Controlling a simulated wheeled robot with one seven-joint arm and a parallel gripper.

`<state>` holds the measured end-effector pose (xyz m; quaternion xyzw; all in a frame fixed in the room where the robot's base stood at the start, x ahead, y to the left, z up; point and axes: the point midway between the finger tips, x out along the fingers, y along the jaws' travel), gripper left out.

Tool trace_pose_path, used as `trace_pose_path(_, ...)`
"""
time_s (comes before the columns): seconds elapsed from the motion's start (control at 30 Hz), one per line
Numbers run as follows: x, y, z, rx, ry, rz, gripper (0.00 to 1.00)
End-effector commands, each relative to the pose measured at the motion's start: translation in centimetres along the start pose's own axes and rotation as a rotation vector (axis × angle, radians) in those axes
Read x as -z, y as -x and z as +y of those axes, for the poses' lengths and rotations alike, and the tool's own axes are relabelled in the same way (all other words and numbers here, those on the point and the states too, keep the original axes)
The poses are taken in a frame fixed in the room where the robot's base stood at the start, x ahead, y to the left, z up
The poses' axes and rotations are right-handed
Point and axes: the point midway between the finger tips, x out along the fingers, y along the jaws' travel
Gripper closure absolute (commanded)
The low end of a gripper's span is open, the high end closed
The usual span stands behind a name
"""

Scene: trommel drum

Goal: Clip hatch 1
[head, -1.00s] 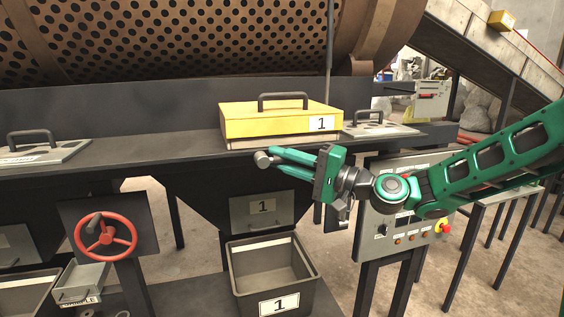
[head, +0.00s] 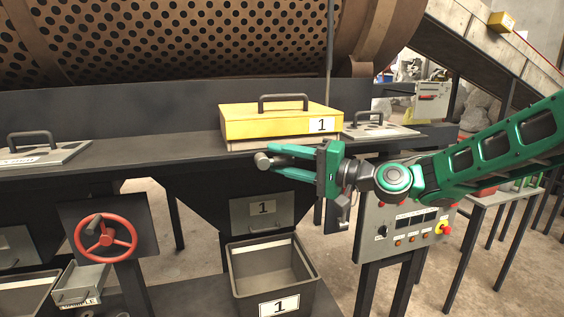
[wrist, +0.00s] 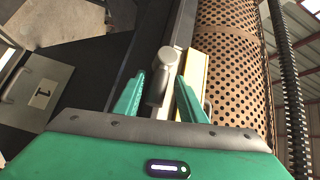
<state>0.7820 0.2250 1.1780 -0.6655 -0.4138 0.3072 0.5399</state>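Hatch 1 is a yellow, box-like cover (head: 270,124) with a dark handle on top and a "1" label, lying on the dark deck. A grey clip lever with a rounded end (head: 263,160) shows at its front edge; in the wrist view the lever (wrist: 158,78) stands between my fingers. My gripper (head: 275,155) is in front of the hatch, pointing left, its green fingers on either side of the lever. In the wrist view my gripper (wrist: 158,88) is open, with a visible gap beside the lever. Whether either finger touches it I cannot tell.
Below are a chute door marked 1 (head: 262,209) and a grey bin (head: 235,272). A red handwheel (head: 106,240) is at left, a control panel (head: 405,228) at right. The perforated drum (head: 200,40) is behind. Other grey lids lie on the deck both sides.

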Motion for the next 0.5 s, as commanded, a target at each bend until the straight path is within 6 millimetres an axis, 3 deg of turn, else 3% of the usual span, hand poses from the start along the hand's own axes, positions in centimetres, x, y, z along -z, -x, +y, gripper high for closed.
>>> trace_pose_path(0.23,0.1,0.8,-0.1,0.001,0.0,0.001,0.63)
trace_pose_path(0.5,0.2,5.5,0.1,-0.001,0.0,0.004,0.63)
